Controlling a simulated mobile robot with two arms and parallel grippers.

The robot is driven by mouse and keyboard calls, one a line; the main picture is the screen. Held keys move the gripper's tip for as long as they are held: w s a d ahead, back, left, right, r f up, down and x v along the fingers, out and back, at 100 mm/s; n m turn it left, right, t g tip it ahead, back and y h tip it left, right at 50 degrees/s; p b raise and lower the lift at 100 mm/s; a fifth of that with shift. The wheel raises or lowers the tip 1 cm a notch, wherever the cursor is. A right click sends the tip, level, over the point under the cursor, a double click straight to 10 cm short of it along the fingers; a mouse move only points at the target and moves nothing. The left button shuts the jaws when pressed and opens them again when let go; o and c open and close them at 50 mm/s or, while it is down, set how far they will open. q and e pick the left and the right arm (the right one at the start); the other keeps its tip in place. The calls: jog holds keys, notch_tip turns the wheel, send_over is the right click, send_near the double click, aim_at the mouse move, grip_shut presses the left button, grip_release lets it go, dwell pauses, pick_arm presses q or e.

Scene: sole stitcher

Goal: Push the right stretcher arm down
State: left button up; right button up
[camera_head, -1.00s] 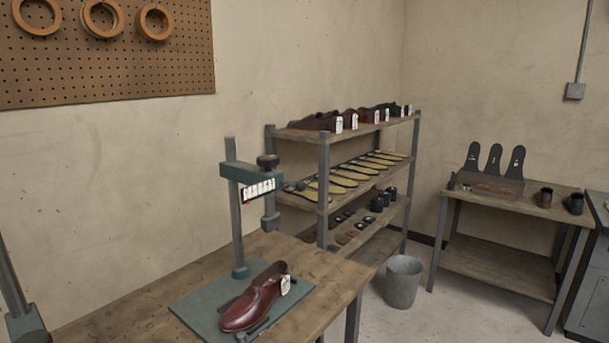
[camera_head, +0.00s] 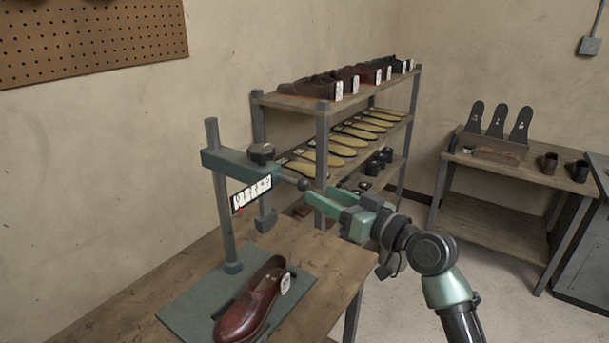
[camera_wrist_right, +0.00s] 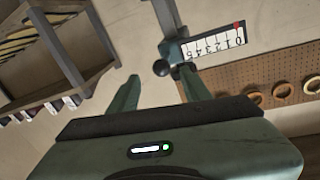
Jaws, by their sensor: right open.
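The stretcher is a teal machine on a post (camera_head: 222,200), with a top black knob (camera_head: 261,152) and a white number scale (camera_head: 251,195). A red mark sits at the scale's 0 end. The stretcher arm ends in a dark ball (camera_head: 303,185) on the machine's right side. The ball also shows in the right wrist view (camera_wrist_right: 161,67), in line with the gap between my fingers. My right gripper (camera_head: 318,193) is open, its tips just right of the ball; contact cannot be told. A brown shoe (camera_head: 250,303) with a white tag sits on the base plate (camera_head: 190,305). My left gripper is out of view.
A wooden bench (camera_head: 320,262) carries the machine. A shelf rack (camera_head: 322,140) with shoes and insoles stands behind my right gripper. A side table (camera_head: 500,205) stands at the right. The pegboard (camera_head: 90,40) hangs on the left wall.

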aim_at(308, 187)
jog(key=x, duration=0.1)
jog(key=p+x, duration=0.1)
jog(key=x, duration=0.1)
jog(key=shift+a+r, duration=0.3)
jog(key=shift+a, duration=0.05)
jog(key=x, duration=0.2)
jog(key=shift+w+a+f+p, duration=0.1)
jog(key=shift+w+f+p, duration=0.15)
jog(key=shift+p, duration=0.15)
jog(key=shift+w+a, duration=0.2)
jog(key=shift+w, duration=0.1)
grip_shut()
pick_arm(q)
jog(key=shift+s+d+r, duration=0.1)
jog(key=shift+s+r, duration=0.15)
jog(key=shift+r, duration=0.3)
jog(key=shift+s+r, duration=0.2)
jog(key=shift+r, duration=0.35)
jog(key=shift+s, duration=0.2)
pick_arm(e)
jog(key=shift+a+f, duration=0.1)
jog(key=shift+f, duration=0.05)
